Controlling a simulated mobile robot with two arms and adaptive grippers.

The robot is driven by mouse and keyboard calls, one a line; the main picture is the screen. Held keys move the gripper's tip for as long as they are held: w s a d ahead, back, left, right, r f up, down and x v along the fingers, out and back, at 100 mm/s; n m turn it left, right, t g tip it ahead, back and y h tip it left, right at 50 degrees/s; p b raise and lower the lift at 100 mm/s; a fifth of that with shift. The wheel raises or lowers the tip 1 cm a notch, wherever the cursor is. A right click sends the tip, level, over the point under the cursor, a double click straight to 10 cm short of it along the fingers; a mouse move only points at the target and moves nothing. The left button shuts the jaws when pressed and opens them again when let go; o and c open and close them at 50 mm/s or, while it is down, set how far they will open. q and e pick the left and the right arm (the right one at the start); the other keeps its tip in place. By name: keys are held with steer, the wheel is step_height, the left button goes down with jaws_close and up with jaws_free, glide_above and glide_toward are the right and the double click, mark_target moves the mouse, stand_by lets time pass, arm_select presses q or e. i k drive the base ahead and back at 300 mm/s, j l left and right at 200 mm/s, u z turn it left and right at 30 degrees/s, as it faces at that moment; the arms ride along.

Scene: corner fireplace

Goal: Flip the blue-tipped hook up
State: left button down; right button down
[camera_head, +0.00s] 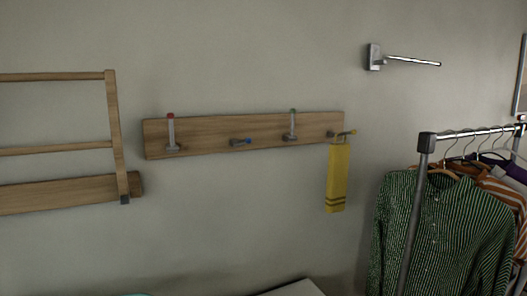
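The blue-tipped hook (241,142) is on the wooden hook board (208,136) on the wall, second from the left. It is folded down and sticks out from the board, with its blue tip towards the right. Nothing hangs on it. A red-tipped hook (171,131) to its left points up. Neither of my grippers shows in the head view.
A wooden wall rack (112,130) is at the left. A metal arm on a bracket (376,57) sticks out at the upper right. A rail (424,145) with hanging clothes, including a green striped shirt (440,240), stands at the right. A pale surface (296,289) shows at the bottom edge.

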mark_target(248, 141)
steer(key=i+l, duration=0.1)
steer(key=l, duration=0.3)
steer(key=i+l, duration=0.1)
steer(key=l, duration=0.35)
steer(key=i+l, duration=0.1)
steer(key=l, duration=0.3)
steer(key=i+l, duration=0.1)
steer(key=l, duration=0.35)
steer(key=u, duration=1.65)
